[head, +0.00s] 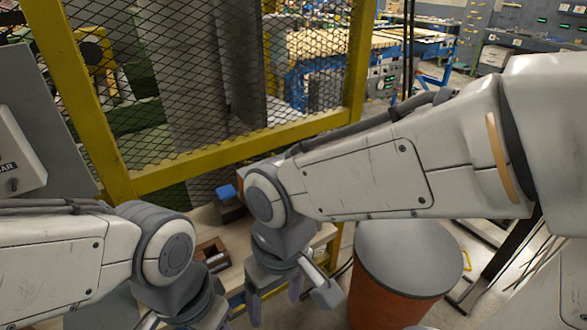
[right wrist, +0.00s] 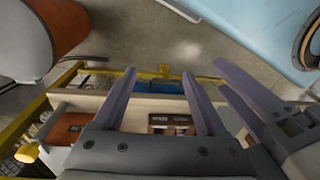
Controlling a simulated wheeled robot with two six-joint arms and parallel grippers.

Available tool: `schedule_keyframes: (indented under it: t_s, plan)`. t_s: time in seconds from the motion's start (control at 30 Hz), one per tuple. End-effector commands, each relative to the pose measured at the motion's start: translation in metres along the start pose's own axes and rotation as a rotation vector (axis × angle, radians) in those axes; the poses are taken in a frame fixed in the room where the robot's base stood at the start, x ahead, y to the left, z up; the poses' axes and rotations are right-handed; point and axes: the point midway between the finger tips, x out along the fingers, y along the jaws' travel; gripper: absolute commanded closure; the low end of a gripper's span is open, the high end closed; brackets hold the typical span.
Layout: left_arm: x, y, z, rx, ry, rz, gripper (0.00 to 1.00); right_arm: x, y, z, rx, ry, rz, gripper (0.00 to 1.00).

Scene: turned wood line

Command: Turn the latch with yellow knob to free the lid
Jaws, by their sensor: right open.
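A yellow knob (right wrist: 27,152) on a pale stem shows at the lower left of the right wrist view. Beside it is a reddish-brown box (right wrist: 66,131) on the bench; whether the knob is fixed to it I cannot tell. In the head view my right arm hides most of that spot. My right gripper (head: 290,303) is open and empty, apart from the knob; its spread fingers (right wrist: 158,85) show in the right wrist view. My left gripper (right wrist: 222,76) shows at the right there, its fingers apart and empty; the head view cuts off its tips.
A wooden bench (head: 200,222) carries a dark-brown compartment block (head: 212,251) and a blue-topped block (head: 228,196). A yellow-framed mesh guard (head: 225,155) stands behind. An orange drum with a grey lid (head: 408,257) stands right of my right gripper.

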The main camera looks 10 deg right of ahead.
Motion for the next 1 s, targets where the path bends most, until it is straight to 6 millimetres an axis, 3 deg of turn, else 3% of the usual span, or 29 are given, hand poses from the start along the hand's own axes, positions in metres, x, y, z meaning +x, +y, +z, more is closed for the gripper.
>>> schedule_keyframes:
  t_s: [0.17,0.3,0.5,0.6,0.7,0.87,1.0]
  plan:
    - [-0.020,0.002,-0.001,0.000,0.000,0.000,0.50,-0.049,0.042,-0.078,0.669,0.008,0.024,0.26]
    - [-0.032,0.002,-0.002,0.000,0.000,0.000,0.50,-0.082,0.100,-0.131,1.278,0.019,0.045,0.26]
    - [-0.044,0.003,-0.003,0.000,0.000,0.000,0.50,-0.114,0.185,-0.170,1.981,0.047,0.068,0.26]
    - [-0.048,0.004,-0.003,0.000,0.000,0.000,0.50,-0.123,0.215,-0.177,2.203,0.061,0.075,0.26]
    - [-0.049,0.004,-0.003,0.000,0.000,0.000,0.50,-0.128,0.232,-0.180,2.332,0.069,0.079,0.26]
    - [-0.050,0.004,-0.003,0.000,0.000,0.000,0.50,-0.119,0.239,-0.180,2.391,0.071,0.081,0.26]
    - [-0.051,0.004,-0.003,0.000,0.000,0.000,0.50,-0.096,0.240,-0.179,2.389,0.068,0.084,0.26]
